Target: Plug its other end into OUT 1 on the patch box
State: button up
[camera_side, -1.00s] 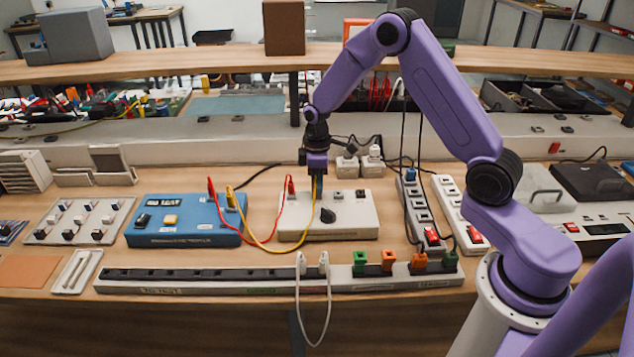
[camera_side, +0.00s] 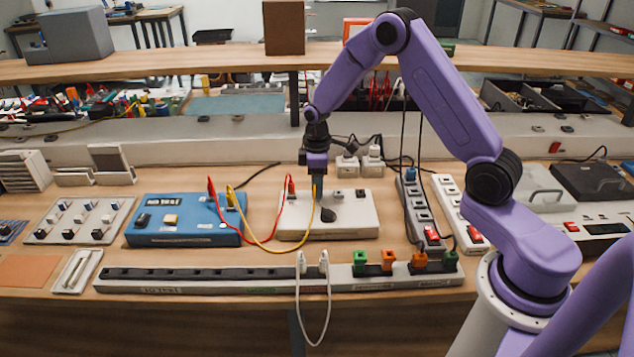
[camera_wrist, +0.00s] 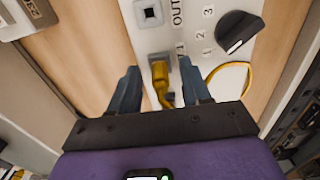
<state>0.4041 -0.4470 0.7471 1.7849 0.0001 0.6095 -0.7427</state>
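The white patch box (camera_side: 357,226) stands mid-bench with a black knob. In the wrist view its face (camera_wrist: 200,70) shows printed "OUT" and a "1". The yellow plug (camera_wrist: 160,74) sits at the socket beside the "1", apparently seated; its full depth is hard to tell. The yellow cable (camera_side: 258,241) runs from the blue box to the patch box. My gripper (camera_side: 318,194) is over the patch box's left part. In the wrist view my gripper (camera_wrist: 159,67) is open, its fingers either side of the plug with gaps.
The blue box (camera_side: 183,222) stands to the left, with a red cable (camera_side: 279,212) reaching the patch box. A long power strip (camera_side: 220,279) lies in front with white, green and orange plugs. More strips (camera_side: 416,212) lie to the right. An empty socket (camera_wrist: 149,13) shows above the plug.

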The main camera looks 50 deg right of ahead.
jog(key=shift+r, duration=0.1)
notch_tip(320, 180, up, 22)
jog(key=shift+r, duration=0.15)
dwell(1.2)
dwell(0.4)
jog(key=s+a+f+n, duration=0.2)
jog(key=s+a, duration=0.9)
jog(key=s, duration=0.5)
jog(key=s+d+f, duration=0.1)
jog(key=s+f, duration=0.1)
jog(key=s, duration=0.7)
jog(key=s+d+f+n, duration=0.1)
jog(key=s+f, duration=0.1)
jog(key=s, duration=0.8)
jog(key=shift+f+n, duration=0.25)
jog(key=shift+n, duration=0.05)
jog(key=shift+s, duration=0.1)
